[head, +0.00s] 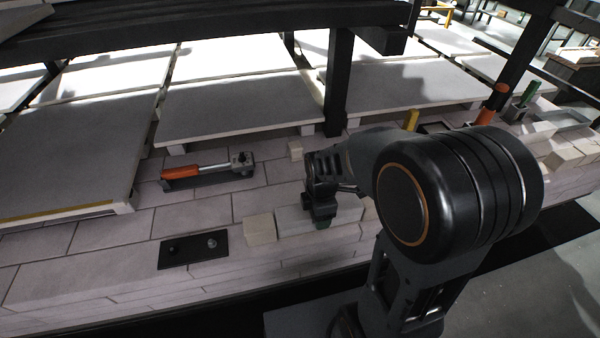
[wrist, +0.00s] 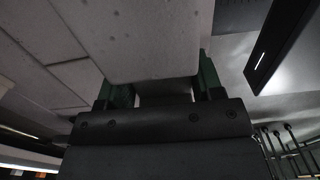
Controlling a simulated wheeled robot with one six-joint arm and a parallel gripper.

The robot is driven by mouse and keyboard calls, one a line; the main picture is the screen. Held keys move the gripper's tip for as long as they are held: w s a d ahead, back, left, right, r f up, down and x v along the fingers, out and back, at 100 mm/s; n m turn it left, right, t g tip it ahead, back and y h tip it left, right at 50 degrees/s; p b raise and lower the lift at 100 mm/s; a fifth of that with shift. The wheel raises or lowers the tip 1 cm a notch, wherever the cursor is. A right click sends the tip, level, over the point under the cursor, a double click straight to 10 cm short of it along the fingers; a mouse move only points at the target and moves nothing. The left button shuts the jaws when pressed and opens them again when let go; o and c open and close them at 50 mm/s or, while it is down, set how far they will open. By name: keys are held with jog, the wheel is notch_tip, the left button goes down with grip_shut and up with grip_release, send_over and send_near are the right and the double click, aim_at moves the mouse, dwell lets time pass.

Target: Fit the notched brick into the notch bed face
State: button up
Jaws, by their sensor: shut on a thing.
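My gripper (head: 320,215) is low over the near edge of the brick deck, pointing down. It is shut on a long pale brick (head: 290,222), which I take to be the notched brick. In the wrist view the pale brick (wrist: 140,35) sits between the two green-padded jaws. Its notch does not show in either view. Its left end is at or very near a shorter beige block (head: 260,229); I cannot tell whether they touch. I cannot make out the notch bed face for certain.
An orange-handled tool (head: 205,173) and a small pale block (head: 295,150) lie behind. Large pale slabs (head: 240,105) stand on supports farther back, near a black post (head: 338,80). The deck's front edge is close.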

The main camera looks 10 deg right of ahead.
jog(key=o, duration=1.2)
jog(key=shift+f, duration=0.1)
jog(key=shift+r, duration=0.25)
jog(key=shift+r+p, duration=3.7)
jog(key=shift+r, duration=0.1)
